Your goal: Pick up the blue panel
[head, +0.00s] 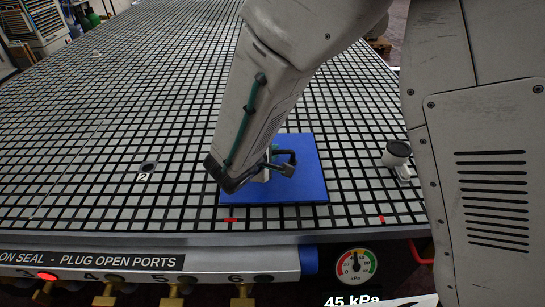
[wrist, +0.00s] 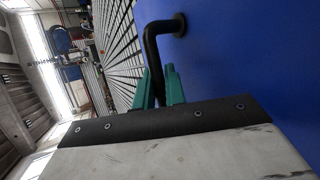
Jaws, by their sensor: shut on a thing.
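The blue panel (head: 308,185) is flat and square, near the front edge of the grid table (head: 120,110). I cannot tell whether it touches the table or is slightly raised. A black bent handle (head: 288,153) stands on its top. My gripper (head: 270,168) reaches down over the panel, and its arm hides part of it. In the wrist view, the teal fingers of my gripper (wrist: 158,88) are shut on the black handle (wrist: 152,45), with the blue panel (wrist: 240,50) filling the right side.
A dark port marked 2 (head: 148,167) lies to the left. Brass valves (head: 173,297) and a pressure gauge (head: 355,266) reading 45 kPa line the front. The table behind is mostly clear.

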